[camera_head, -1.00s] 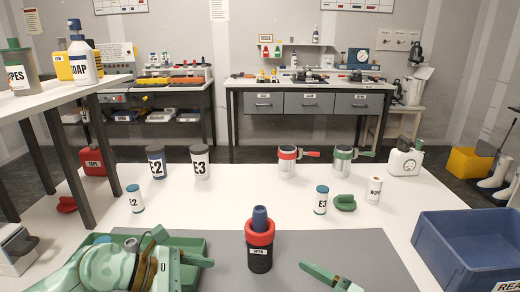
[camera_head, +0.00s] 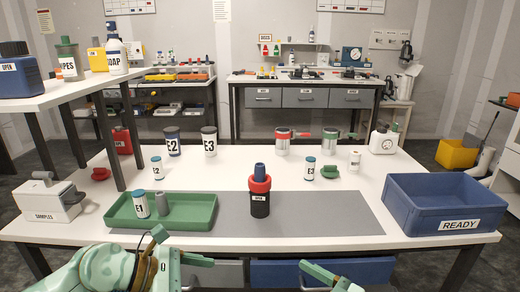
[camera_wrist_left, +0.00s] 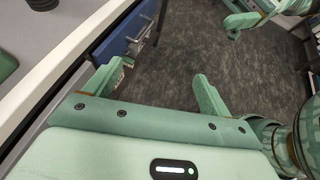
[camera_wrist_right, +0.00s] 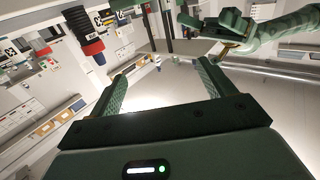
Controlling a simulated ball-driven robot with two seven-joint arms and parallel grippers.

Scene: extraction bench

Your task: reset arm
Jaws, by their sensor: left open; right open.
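My left gripper (camera_head: 178,256) is at the bottom left of the head view, in front of the bench's near edge. Its two fingers stand apart and empty in the left wrist view (camera_wrist_left: 154,82), with dark floor behind them. My right gripper (camera_head: 325,274) shows only partly at the bottom of the head view, also in front of the bench. In the right wrist view (camera_wrist_right: 168,70) its fingers are spread with nothing between them. Neither gripper touches anything that I can see.
The white bench (camera_head: 110,235) carries a green tray (camera_head: 190,224) holding an E1 bottle (camera_head: 141,204) and a grey piece, a red-collared dark bottle (camera_head: 260,196) on a grey mat (camera_head: 330,215), and a blue READY crate (camera_head: 400,207). Drawers (camera_head: 330,270) lie below the near edge.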

